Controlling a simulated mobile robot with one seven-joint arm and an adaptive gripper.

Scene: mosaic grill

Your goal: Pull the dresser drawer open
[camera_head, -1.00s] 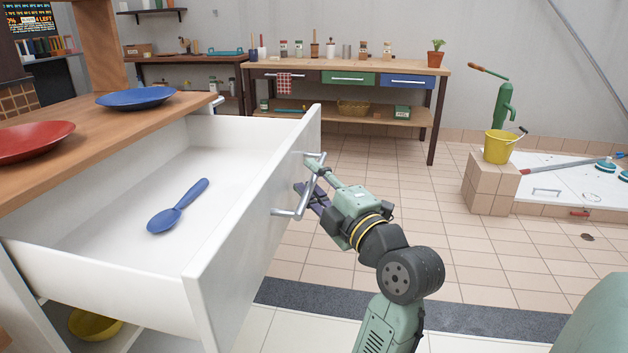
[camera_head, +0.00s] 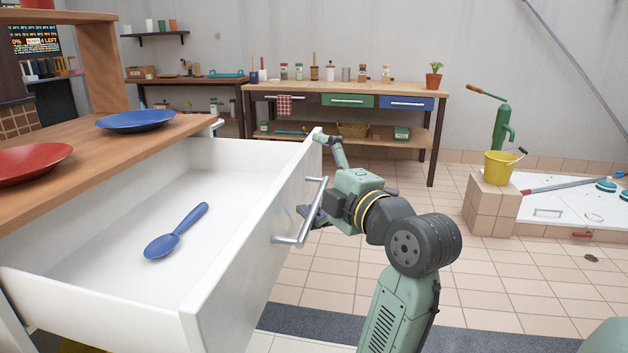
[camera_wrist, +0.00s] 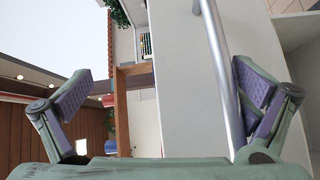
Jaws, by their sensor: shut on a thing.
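The white dresser drawer (camera_head: 115,230) stands pulled out, with a blue spoon (camera_head: 176,232) lying inside. Its grey bar handle (camera_head: 309,212) is on the front panel (camera_head: 235,225). My gripper (camera_head: 318,178) is at the handle, one finger up by the panel's top edge and the other low beside the bar. In the wrist view the fingers of my gripper (camera_wrist: 163,85) are wide apart. The bar (camera_wrist: 222,80) runs close along the right finger, perhaps touching it. The left finger is well clear of the bar, beyond the panel's edge.
A red plate (camera_head: 32,163) and a blue plate (camera_head: 137,121) lie on the wooden dresser top (camera_head: 60,135). The tiled floor right of my arm is free up to the tiled block with a yellow bucket (camera_head: 498,168). A workbench (camera_head: 345,88) stands at the back.

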